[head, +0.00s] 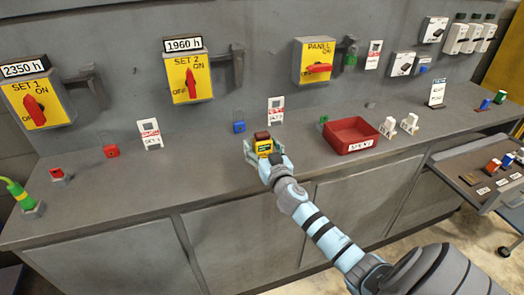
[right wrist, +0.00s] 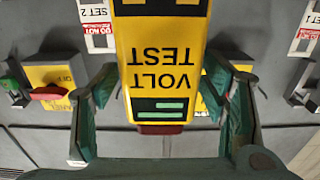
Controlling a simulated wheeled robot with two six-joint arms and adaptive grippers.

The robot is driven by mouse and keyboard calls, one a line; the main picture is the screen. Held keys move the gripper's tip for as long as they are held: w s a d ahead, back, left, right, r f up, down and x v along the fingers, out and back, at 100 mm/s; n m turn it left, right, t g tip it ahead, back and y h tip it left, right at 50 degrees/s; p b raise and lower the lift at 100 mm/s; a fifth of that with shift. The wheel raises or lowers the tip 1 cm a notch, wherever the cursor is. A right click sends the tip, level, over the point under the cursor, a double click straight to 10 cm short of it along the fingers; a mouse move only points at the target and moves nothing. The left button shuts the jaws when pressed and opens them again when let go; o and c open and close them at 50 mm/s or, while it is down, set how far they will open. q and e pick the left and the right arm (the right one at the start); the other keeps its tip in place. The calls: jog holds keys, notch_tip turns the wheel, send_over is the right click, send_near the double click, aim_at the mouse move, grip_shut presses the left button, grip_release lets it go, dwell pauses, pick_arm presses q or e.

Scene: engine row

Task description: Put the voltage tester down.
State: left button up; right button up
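The voltage tester (head: 264,147) is a yellow block with a dark red end, over the front middle of the grey bench. In the right wrist view the tester (right wrist: 160,65) shows "VOLT TEST" upside down and a dark display with green bars. My right gripper (head: 266,153) has a teal finger on each side of it. In the right wrist view the fingertips (right wrist: 162,66) appear to close on its sides. Whether its underside touches the bench top (head: 205,165) is hidden. My left gripper is not in view.
A red tray (head: 352,136) stands right of the tester, with white tags (head: 398,127) beside it. A blue padlock (head: 239,127) and a tag stand (head: 275,111) are behind. Yellow switch boxes (head: 190,79) line the wall.

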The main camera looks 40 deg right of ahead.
jog(key=c, duration=1.2)
jog(key=shift+o, duration=0.2)
jog(key=shift+r+p, duration=0.3)
jog(key=shift+r, duration=0.25)
notch_tip(320, 180, up, 10)
jog(key=p, duration=0.4)
jog(key=shift+r+p, duration=0.15)
jog(key=shift+p, duration=0.15)
jog(key=a+r+n+t+y+p, duration=0.1)
jog(key=a+r+y, duration=0.15)
jog(key=r, duration=0.45)
jog(key=a+r+n+y, duration=0.2)
jog(key=a+r, duration=0.2)
jog(key=r, duration=0.2)
jog(key=s+a+f+n+g+y, duration=0.1)
jog(key=s+a+f+n+y, duration=0.2)
jog(key=s+a, duration=0.45)
jog(key=s+a+f+n+g+y, duration=0.1)
jog(key=s+a+n+y, duration=0.2)
jog(key=s+a+y, duration=0.4)
jog(key=s+a+f, duration=0.3)
jog(key=s+f, duration=0.3)
jog(key=f, duration=0.1)
jog(key=shift+a+f+n, duration=0.15)
jog(key=shift+a+n, duration=0.05)
jog(key=shift+n, duration=0.1)
